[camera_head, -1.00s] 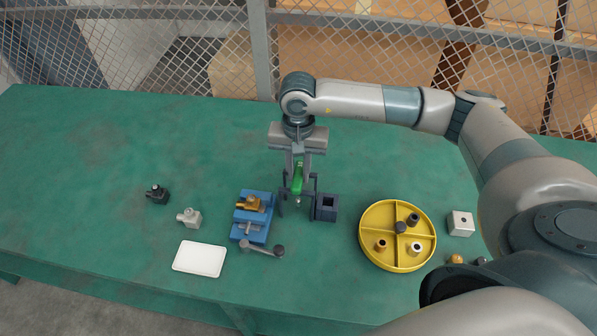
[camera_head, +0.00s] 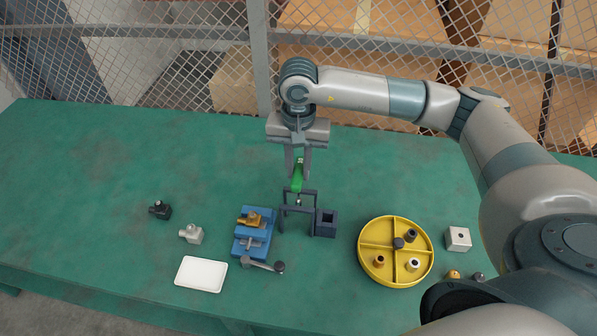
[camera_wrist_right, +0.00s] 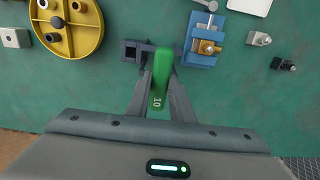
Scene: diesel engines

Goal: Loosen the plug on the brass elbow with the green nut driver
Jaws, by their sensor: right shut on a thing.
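The green nut driver (camera_head: 297,178) is upright between the fingers of my right gripper (camera_head: 298,166), which is shut on its handle. The handle, marked "10", also shows in the right wrist view (camera_wrist_right: 160,75). Its metal tip is at the dark rack's frame; I cannot tell whether it is clear of it. The brass elbow (camera_head: 247,221) sits in the blue vise (camera_head: 240,246), left of the driver. In the right wrist view the elbow (camera_wrist_right: 207,47) has a round end facing up; the plug is too small to make out clearly. My left gripper is not in view.
The dark rack (camera_head: 284,210) has a square socket block (camera_head: 326,222) beside it. A yellow divided tray (camera_head: 363,262) with small parts stands right. A white block (camera_head: 458,239) is beyond it. A white plate (camera_head: 201,274) and two fittings (camera_head: 190,234) lie left. The far-left table is clear.

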